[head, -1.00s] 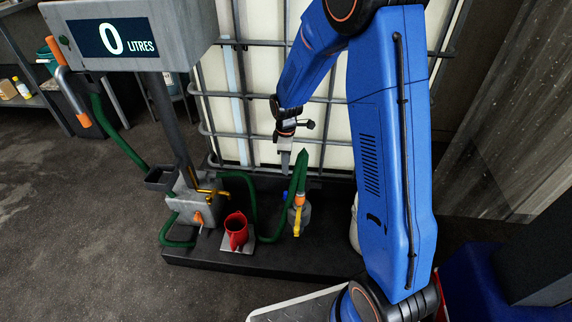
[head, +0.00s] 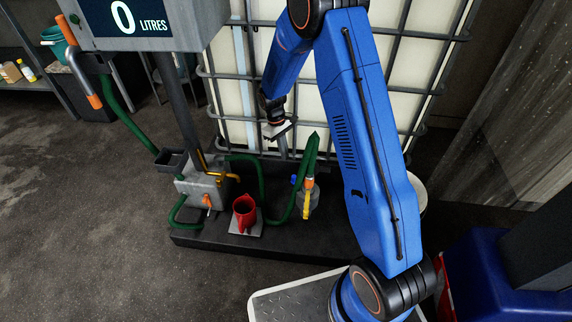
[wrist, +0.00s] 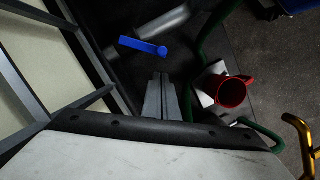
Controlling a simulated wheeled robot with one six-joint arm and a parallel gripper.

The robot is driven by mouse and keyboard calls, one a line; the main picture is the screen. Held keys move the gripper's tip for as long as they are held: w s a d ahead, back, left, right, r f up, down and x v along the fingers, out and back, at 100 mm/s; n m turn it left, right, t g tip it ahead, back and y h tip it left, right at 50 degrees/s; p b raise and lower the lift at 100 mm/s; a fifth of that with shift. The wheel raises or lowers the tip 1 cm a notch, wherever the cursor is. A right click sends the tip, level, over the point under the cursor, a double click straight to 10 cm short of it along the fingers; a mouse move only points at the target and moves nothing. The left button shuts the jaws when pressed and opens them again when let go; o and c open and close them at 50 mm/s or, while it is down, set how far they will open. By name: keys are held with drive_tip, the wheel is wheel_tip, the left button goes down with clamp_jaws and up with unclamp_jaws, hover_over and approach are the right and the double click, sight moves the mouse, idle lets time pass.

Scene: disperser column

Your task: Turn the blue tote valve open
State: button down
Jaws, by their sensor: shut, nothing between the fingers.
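The blue tote valve lever (wrist: 143,46) shows whole in the wrist view, lying crosswise with its round pivot at the right end, beside a grey pipe. In the head view only a small blue part of the lever (head: 293,180) shows, by the orange fitting at the tote's foot. My gripper (head: 283,157) points down in front of the caged tote (head: 237,135), above and slightly left of the valve. In the wrist view my gripper's fingers (wrist: 163,78) are together and empty. Their tips lie below the lever in the picture, with a visible gap; they do not appear to touch it.
A red jug (head: 244,214) stands on a small plate left of the valve; it also shows in the wrist view (wrist: 233,92). A green hose (head: 262,185) loops between the grey pump box (head: 203,187) and the valve. A yellow handle (head: 307,205) hangs beneath the orange fitting.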

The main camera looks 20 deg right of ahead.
drive_tip(key=x, duration=0.9)
drive_tip(key=shift+f, duration=0.3)
drive_tip(key=shift+s, duration=0.15)
drive_tip(key=shift+s+d+n+h, duration=0.25)
drive_tip(key=shift+s+n+h, duration=0.05)
drive_tip(key=shift+s+n, duration=0.85)
drive_tip(key=shift+s+d+n+t, duration=0.3)
drive_tip(key=shift+s+d+n, duration=0.55)
drive_tip(key=shift+s+n, duration=0.25)
drive_tip(key=shift+s+d+n+t, duration=0.3)
drive_tip(key=shift+s+d+n, duration=0.55)
drive_tip(key=shift+s, duration=0.35)
drive_tip(key=s+v, duration=0.1)
drive_tip(key=v, duration=0.9)
drive_tip(key=shift+w+a, duration=0.25)
drive_tip(key=shift+a, duration=0.15)
